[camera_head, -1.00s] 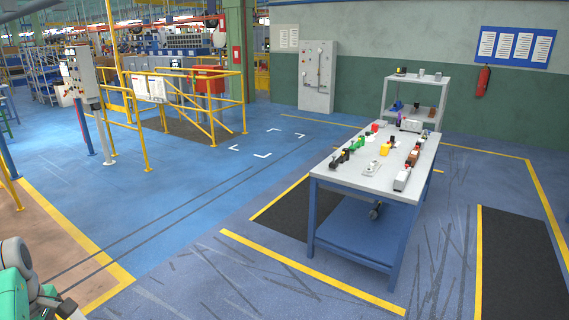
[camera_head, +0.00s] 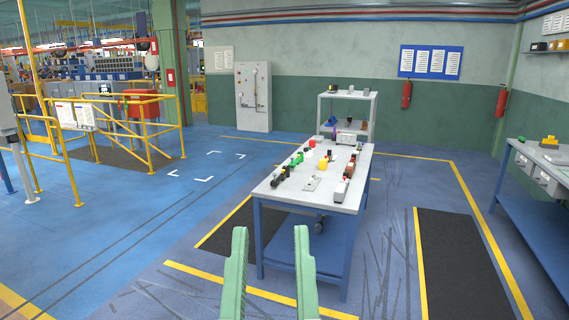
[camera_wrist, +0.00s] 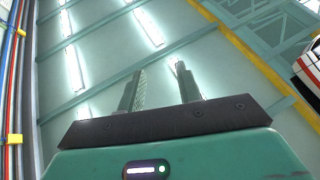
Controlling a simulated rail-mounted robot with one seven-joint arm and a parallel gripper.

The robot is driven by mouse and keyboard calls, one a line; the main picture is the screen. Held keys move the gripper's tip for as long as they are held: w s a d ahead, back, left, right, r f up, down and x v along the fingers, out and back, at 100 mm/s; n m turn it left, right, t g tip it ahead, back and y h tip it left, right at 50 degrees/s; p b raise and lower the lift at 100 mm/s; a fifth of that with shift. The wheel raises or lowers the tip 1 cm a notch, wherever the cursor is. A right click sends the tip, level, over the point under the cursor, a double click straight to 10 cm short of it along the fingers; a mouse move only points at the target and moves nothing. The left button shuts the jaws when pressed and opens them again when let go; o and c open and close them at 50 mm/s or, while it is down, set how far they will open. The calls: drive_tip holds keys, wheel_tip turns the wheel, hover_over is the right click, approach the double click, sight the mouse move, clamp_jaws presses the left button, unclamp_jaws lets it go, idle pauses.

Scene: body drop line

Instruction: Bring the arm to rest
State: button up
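My gripper (camera_head: 270,272) shows at the bottom middle of the head view, as two green fingers pointing up with a clear gap between them. In the wrist view my gripper (camera_wrist: 158,88) has its two fingers apart with nothing between them, and behind them is the ceiling with bright lamps. The gripper is open and empty. It appears in front of the workbench in the head view and touches nothing that I can see. The rest of my arm is out of view.
A blue workbench (camera_head: 274,193) with several small parts on top stands ahead. A grey shelf cart (camera_head: 346,96) is behind it. Another bench (camera_head: 536,200) stands at right. Yellow railings (camera_head: 110,128) are at left. Blue floor (camera_head: 150,215) lies open at left of the workbench.

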wheel_tip(320, 180, up, 32)
drive_tip(key=s+d+p, duration=0.1)
drive_tip(key=s+p, duration=0.2)
drive_tip(key=p, duration=2.8)
drive_tip(key=shift+r+m+t, duration=0.2)
drive_tip(key=shift+m+t, duration=0.2)
